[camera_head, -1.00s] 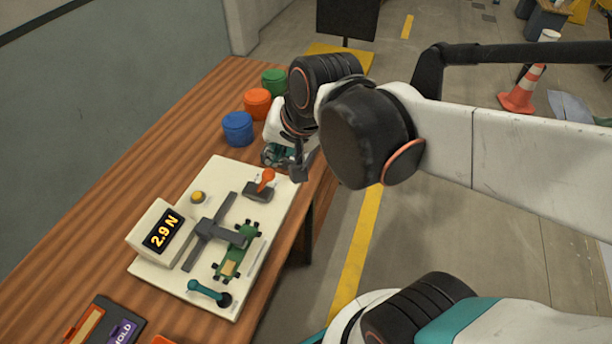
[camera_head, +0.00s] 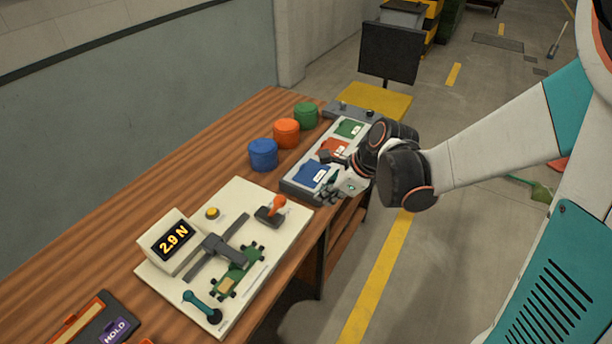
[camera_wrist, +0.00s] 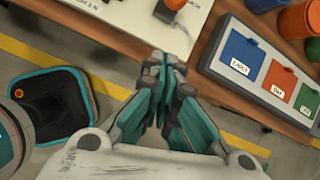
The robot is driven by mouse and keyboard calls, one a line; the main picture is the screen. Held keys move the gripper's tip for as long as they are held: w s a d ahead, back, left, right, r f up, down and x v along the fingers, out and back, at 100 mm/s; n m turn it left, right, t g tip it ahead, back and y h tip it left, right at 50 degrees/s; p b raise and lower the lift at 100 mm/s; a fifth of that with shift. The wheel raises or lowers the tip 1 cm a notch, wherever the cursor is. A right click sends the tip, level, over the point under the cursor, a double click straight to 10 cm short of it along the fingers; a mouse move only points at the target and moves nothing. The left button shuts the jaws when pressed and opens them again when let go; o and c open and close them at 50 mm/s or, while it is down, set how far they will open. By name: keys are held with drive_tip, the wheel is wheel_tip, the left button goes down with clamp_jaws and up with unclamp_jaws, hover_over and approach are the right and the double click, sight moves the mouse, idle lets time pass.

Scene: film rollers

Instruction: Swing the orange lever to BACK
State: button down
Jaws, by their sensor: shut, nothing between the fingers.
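The orange lever (camera_head: 278,203) rises from a dark base (camera_head: 268,216) on the right part of a cream board (camera_head: 240,198) on the wooden table. In the head view it leans toward the upper right. In the wrist view the lever (camera_wrist: 174,4) shows only partly at the top edge. My gripper (camera_head: 332,187) is beyond the board's right corner, apart from the lever. In the wrist view my gripper (camera_wrist: 163,62) is shut, with its fingertips together and nothing between them. Any BACK marking cannot be read.
The board also carries a 2.9 N display (camera_head: 172,241), a yellow button (camera_head: 212,213), a green cart (camera_head: 236,270) and a teal lever (camera_head: 198,303). A tray with coloured labelled pads (camera_head: 292,186) lies near my gripper. Blue (camera_head: 263,154), orange (camera_head: 286,133) and green (camera_head: 306,116) tubs stand behind.

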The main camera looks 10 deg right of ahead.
sight(276, 206)
drive_tip(key=shift+d+f+m, duration=0.4)
drive_tip(key=shift+f+m, duration=0.15)
drive_tip(key=shift+m, duration=0.05)
drive_tip(key=w+a+f+b, duration=0.4)
drive_tip(key=a+f, duration=0.3)
drive_tip(key=shift+w+a+f+b, duration=0.2)
drive_tip(key=shift+w+a+b, duration=0.15)
drive_tip(key=shift+r, duration=0.1)
idle(0.3)
drive_tip(key=shift+w+a+r+g+p, duration=0.2)
drive_tip(key=shift+a+g+p, duration=0.05)
drive_tip(key=shift+g+p, duration=0.1)
